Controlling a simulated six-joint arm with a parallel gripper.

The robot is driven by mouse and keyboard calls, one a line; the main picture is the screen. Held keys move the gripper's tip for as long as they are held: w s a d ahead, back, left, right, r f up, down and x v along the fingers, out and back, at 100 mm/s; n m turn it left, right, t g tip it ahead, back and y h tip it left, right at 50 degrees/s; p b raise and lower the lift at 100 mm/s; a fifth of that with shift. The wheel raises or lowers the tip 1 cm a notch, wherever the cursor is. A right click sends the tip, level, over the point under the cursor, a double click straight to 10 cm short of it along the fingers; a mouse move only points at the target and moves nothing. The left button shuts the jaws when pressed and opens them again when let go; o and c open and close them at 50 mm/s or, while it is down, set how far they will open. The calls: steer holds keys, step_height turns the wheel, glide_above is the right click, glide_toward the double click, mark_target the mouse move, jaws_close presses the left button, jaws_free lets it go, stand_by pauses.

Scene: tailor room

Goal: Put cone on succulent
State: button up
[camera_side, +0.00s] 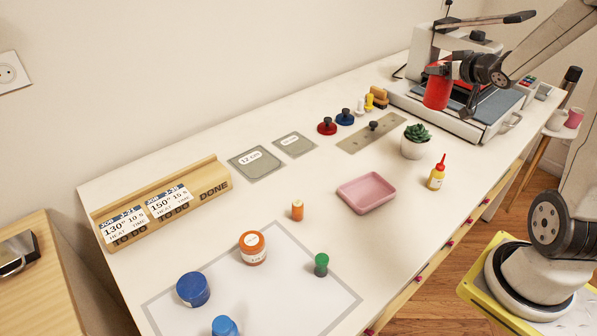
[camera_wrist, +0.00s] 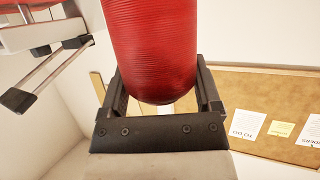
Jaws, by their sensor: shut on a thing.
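A red cone (camera_side: 437,90), wound with thread, is in my gripper (camera_side: 450,69) in the side view. It hangs in the air in front of the heat press, above and to the right of the succulent. In the wrist view the red cone (camera_wrist: 152,45) fills the middle, with a gripper finger on each side of it. My gripper is shut on it. The green succulent (camera_side: 417,133) stands upright in a white pot on the table, apart from the cone. The succulent does not show in the wrist view.
A heat press (camera_side: 480,105) stands at the back right. A yellow bottle (camera_side: 437,176) with a red cap stands right of the succulent, and a pink tray (camera_side: 366,193) lies in front. A metal plate (camera_side: 371,138) with a dark knob lies to its left.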

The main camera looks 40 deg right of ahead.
steer(key=shift+w+d+f, duration=0.3)
steer(key=shift+w+f, duration=0.2)
steer(key=shift+f, duration=0.2)
steer(key=shift+w+d+f, duration=0.35)
steer(key=shift+w+f, duration=0.1)
steer(key=shift+f, duration=0.25)
steer(key=shift+w+d+f, duration=0.3)
steer(key=shift+w+f, duration=0.2)
steer(key=shift+f, duration=0.2)
steer(key=shift+w+d+f, duration=0.1)
steer(key=shift+f, duration=0.8)
steer(key=shift+w+d+f, duration=0.1)
steer(key=shift+f, duration=0.8)
steer(key=shift+f, duration=0.1)
steer(key=o, duration=1.2)
steer(key=shift+f, duration=0.1)
